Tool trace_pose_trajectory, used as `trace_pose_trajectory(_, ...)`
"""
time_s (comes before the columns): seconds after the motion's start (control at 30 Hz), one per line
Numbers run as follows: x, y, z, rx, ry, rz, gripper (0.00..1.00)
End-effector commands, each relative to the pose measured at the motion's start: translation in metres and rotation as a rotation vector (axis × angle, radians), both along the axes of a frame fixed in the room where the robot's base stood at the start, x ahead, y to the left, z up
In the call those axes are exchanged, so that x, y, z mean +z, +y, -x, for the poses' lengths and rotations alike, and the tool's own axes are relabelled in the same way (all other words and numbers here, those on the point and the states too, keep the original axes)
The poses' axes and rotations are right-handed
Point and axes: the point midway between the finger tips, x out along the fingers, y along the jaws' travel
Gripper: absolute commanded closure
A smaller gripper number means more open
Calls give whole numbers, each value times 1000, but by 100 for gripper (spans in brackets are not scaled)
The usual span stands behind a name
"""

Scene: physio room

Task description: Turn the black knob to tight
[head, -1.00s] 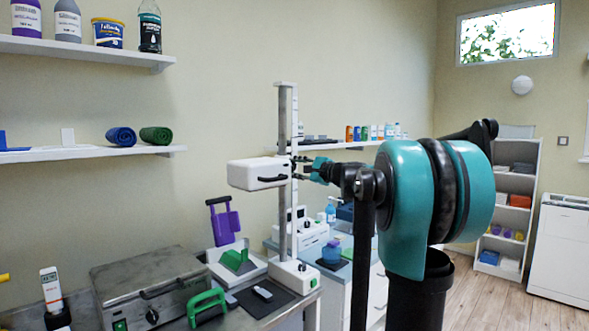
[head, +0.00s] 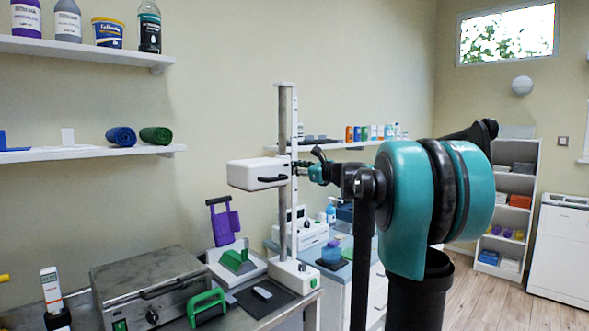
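A white box-shaped carriage (head: 258,173) with a black handle on its front sits on an upright metal column (head: 283,215). A small dark part, probably the black knob (head: 299,168), shows at the carriage's right side by the column. My gripper (head: 309,163), teal and black, reaches in from the right with its fingertips at or very near that part. One dark finger piece points up and left. The fingertips and the knob overlap and are tiny, so I cannot tell whether they touch or grip. No tight marking can be read.
The column's white base (head: 294,274) stands on a metal bench with a grey metal box (head: 150,285), a green handle (head: 206,306) and a purple-and-green device (head: 225,225). A wall shelf (head: 90,153) holds rolled towels. A white cabinet stands behind the column.

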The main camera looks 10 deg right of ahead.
Motion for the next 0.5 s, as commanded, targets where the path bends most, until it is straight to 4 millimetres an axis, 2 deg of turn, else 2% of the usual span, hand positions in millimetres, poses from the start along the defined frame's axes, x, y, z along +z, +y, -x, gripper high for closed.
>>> trace_pose_trajectory(0.5,-1,0,0,-1,61,-81,96)
